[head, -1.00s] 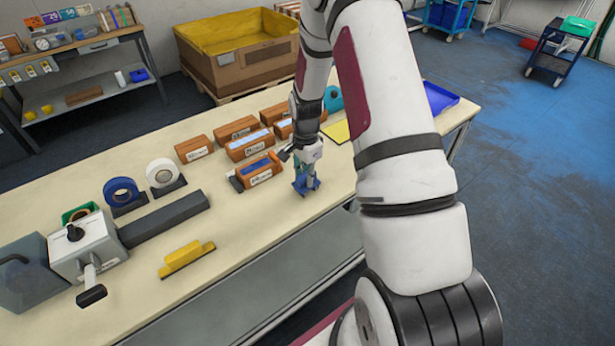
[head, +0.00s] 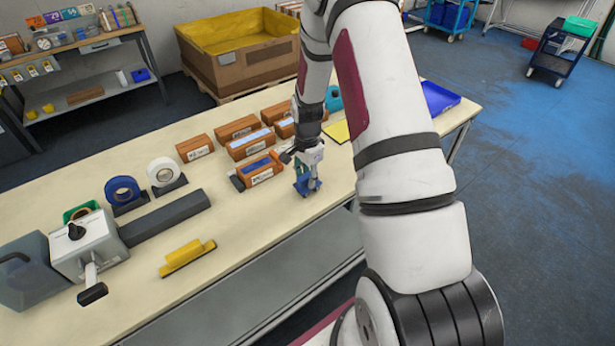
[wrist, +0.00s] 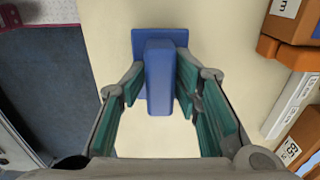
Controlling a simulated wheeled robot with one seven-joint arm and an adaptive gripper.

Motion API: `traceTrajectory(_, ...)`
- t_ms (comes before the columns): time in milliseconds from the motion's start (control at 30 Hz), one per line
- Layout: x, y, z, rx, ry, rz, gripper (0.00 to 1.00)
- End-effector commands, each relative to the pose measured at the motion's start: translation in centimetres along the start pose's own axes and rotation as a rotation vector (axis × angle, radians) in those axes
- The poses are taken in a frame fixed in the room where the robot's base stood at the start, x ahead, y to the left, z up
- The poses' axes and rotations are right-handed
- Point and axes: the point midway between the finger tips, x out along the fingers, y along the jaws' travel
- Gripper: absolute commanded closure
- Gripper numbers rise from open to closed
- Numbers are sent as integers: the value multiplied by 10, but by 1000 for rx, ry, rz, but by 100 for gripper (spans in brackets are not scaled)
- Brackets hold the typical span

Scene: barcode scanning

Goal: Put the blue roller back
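The blue roller (wrist: 160,75) looks like a blue bar on a wider flat blue plate. In the wrist view it is at the upper middle, between the teal finger pads of my gripper (wrist: 161,85). The pads close in on both sides of the bar, and my gripper looks shut on it. In the head view the blue roller (head: 303,186) shows at the tip of my gripper (head: 309,183), over the front part of the table (head: 270,215). I cannot tell whether it touches the table top.
Several orange-brown boxes (head: 262,171) stand just left of my gripper. Further left are a yellow piece (head: 188,258), a dark bar (head: 165,218), a blue tape roll (head: 122,189), a white tape roll (head: 162,171) and a grey machine (head: 85,248). The front table between is clear.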

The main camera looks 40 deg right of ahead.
Motion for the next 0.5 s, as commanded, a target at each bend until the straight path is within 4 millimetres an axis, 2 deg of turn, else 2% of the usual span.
traceTrajectory(33, 10, 3, 4, -3, -8, 13, 60)
traceTrajectory(500, 8, 4, 3, -1, -7, 14, 60)
